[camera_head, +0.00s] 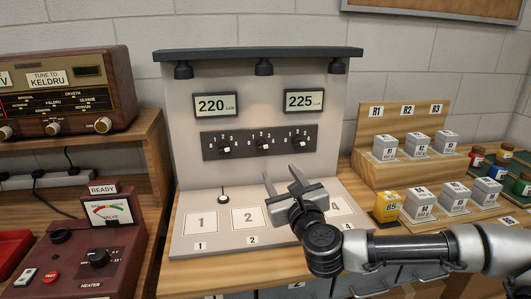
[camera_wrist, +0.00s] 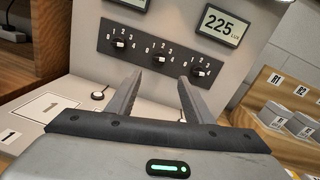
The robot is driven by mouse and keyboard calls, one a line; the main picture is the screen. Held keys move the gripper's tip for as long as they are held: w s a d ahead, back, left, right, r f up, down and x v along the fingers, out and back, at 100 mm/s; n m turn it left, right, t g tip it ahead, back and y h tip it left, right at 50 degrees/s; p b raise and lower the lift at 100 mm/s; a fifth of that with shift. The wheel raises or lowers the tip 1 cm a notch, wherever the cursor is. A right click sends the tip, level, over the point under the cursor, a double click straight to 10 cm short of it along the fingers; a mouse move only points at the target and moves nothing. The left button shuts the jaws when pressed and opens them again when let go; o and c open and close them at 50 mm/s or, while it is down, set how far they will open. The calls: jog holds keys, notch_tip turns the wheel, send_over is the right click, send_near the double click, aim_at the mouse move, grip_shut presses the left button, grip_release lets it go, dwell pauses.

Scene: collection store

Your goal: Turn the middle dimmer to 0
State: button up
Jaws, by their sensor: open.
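The middle dimmer (camera_head: 263,143) is a small dark knob with a light mark on a black panel (camera_head: 243,136), between a left dimmer (camera_head: 224,147) and a right dimmer (camera_head: 299,142). Numbers from 0 up ring each knob; the middle setting is too small to read surely. In the wrist view the middle dimmer (camera_wrist: 158,61) shows just beyond the left fingertip. My gripper (camera_head: 281,173) is open and empty, below and in front of the panel, apart from the knobs. Its two fingers (camera_wrist: 169,77) point toward the panel in the wrist view.
Displays above read 220 lux (camera_head: 214,104) and 225 lux (camera_head: 304,101). A stepped rack (camera_head: 459,162) with grey blocks is right; a maroon heater box (camera_head: 90,240) is left.

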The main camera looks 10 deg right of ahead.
aim_at(263, 147)
jog(key=w, duration=0.5)
jog(key=w+a+b, duration=0.1)
jog(key=w, duration=0.5)
jog(key=w+b, duration=0.1)
jog(key=w, duration=0.4)
jog(key=shift+w+a+f, duration=0.1)
jog(key=shift+w+a, duration=0.05)
jog(key=shift+w, duration=0.2)
jog(key=c, duration=1)
